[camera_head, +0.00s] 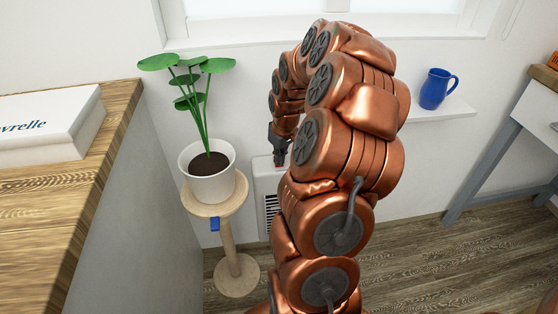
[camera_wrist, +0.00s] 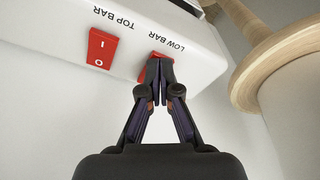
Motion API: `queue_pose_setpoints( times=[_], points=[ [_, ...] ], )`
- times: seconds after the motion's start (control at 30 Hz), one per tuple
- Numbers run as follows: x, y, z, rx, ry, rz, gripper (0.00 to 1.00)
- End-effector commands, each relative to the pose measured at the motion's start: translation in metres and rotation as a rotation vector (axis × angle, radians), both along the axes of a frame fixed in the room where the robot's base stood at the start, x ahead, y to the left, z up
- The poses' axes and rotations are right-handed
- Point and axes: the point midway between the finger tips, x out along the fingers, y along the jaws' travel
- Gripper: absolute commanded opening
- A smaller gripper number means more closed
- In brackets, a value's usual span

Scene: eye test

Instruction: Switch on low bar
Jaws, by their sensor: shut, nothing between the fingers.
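A white heater (camera_head: 264,172) stands against the wall, mostly hidden behind my arm in the head view. In the wrist view its white panel (camera_wrist: 60,45) carries two red rocker switches. The top bar switch (camera_wrist: 101,48) is labelled TOP BAR and shows I and O marks. The low bar switch (camera_wrist: 147,65) is labelled LOW BAR and is partly covered by my fingertips. My gripper (camera_wrist: 158,66) is shut and empty, its tips at the low bar switch; I cannot tell whether they touch it. My gripper (camera_head: 280,158) also shows above the heater in the head view.
A wooden plant stand (camera_head: 231,238) with a potted plant (camera_head: 208,168) stands close left of the heater; its round top also shows in the wrist view (camera_wrist: 275,58). A blue mug (camera_head: 434,90) sits on a ledge at right. A wooden counter (camera_head: 110,130) is at left.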

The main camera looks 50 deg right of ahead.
Motion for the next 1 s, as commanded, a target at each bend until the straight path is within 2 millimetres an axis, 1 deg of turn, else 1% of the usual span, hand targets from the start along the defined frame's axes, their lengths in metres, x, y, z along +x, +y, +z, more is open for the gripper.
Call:
queue_pose_setpoints(
  times=[0.13, 0.27, 1.0],
  points=[
    [0.0, 0.0, 0.001, 0.0, 0.0, 0.0, 0.0],
    [0.0, 0.0, 0.007, -0.001, -0.001, 0.0, 0.0],
    [0.0, 0.0, 0.055, -0.001, -0.002, 0.0, 0.0]
  ],
)
